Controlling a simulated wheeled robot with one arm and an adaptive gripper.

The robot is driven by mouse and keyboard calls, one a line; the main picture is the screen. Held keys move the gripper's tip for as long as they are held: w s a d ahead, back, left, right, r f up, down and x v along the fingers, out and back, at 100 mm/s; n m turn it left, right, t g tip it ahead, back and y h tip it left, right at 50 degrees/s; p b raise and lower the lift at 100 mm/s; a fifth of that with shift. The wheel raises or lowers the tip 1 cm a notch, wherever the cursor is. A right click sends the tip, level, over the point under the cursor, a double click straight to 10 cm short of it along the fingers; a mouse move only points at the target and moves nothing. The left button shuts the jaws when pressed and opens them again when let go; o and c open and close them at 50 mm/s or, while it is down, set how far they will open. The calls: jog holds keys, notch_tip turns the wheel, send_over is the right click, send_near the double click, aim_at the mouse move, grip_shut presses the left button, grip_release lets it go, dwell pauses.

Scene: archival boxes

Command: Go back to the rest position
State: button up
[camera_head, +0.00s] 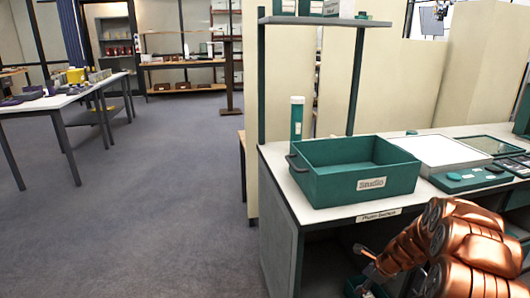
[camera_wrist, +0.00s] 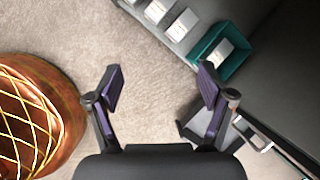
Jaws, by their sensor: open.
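My gripper (camera_wrist: 160,84) is open in the wrist view, its two dark fingers with purple pads set wide apart. Nothing is between the pads, only beige carpet beyond them. In the head view my copper arm reaches in from the lower right, low in front of the bench. There my gripper (camera_head: 368,268) is small and partly cut off by the lower edge. A teal bin (camera_wrist: 236,65) with a pale-labelled item in it lies beyond the right finger in the wrist view.
A teal "Studio" box (camera_head: 360,183) stands on the white bench (camera_head: 282,165), close above my arm. Beside it are a teal tube (camera_head: 297,120) and a white panel (camera_head: 443,152). Open carpet (camera_head: 170,190) lies left, with a white table (camera_head: 60,99) beyond.

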jog(key=s+a+r+n+g+p, duration=0.1)
jog(key=s+a+r+n+p, duration=0.35)
jog(key=r, duration=0.55)
jog(key=s+a+r+n+g+p, duration=0.1)
jog(key=s+a+r+n+p, duration=0.35)
jog(key=r, duration=0.55)
jog(key=s+a+r+n+g+p, duration=0.1)
jog(key=s+a+r+n+p, duration=0.25)
jog(key=s+a+r, duration=0.5)
jog(key=s+d+r+n+g+h+p, duration=0.1)
jog(key=s+r+n+p, duration=0.5)
jog(key=s+r, duration=0.5)
jog(key=s+d+r+n+g+h+p, duration=0.1)
jog(key=s+r+n+h+p, duration=0.1)
jog(key=s+r+n+p, duration=0.4)
jog(key=s+r, duration=0.4)
jog(key=s, duration=0.5)
jog(key=shift+s+d+r, duration=0.3)
jog(key=shift+d+r, duration=0.1)
